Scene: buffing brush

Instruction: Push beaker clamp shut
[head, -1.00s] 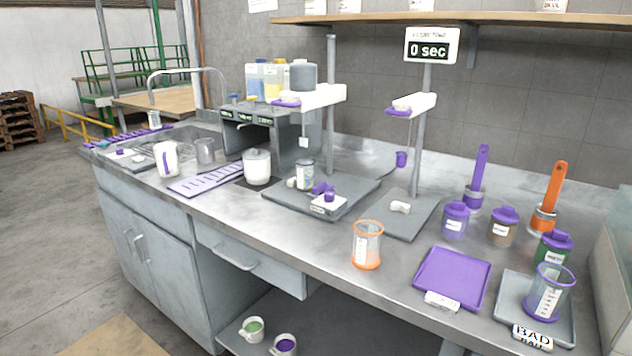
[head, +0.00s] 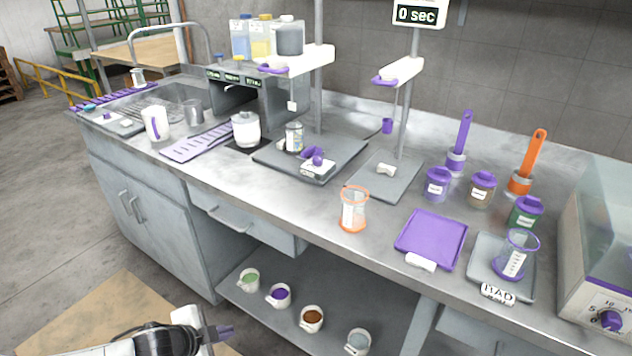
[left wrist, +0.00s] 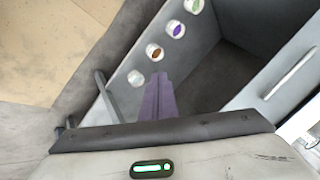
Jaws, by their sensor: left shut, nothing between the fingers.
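Two upright stands rise from the bench. The right stand bears a white block with a purple clamp piece (head: 385,81) below a timer reading 0 sec (head: 416,14). The left stand bears a white block with a similar purple piece (head: 274,68). I cannot tell which is the beaker clamp, nor how far either is open. An orange-rimmed beaker (head: 354,212) stands upright on the bench, apart from both. My left gripper (head: 230,331) is low in front of the bench, far from the clamps; its purple fingers (left wrist: 157,98) are shut and empty. My right gripper is out of view.
The lower shelf (head: 250,305) holds several white cups of coloured contents. A purple tray (head: 433,236) and a grey tray with a purple-rimmed beaker (head: 516,254) are at the bench's right. A glass-sided device (head: 603,235) stands at the far right.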

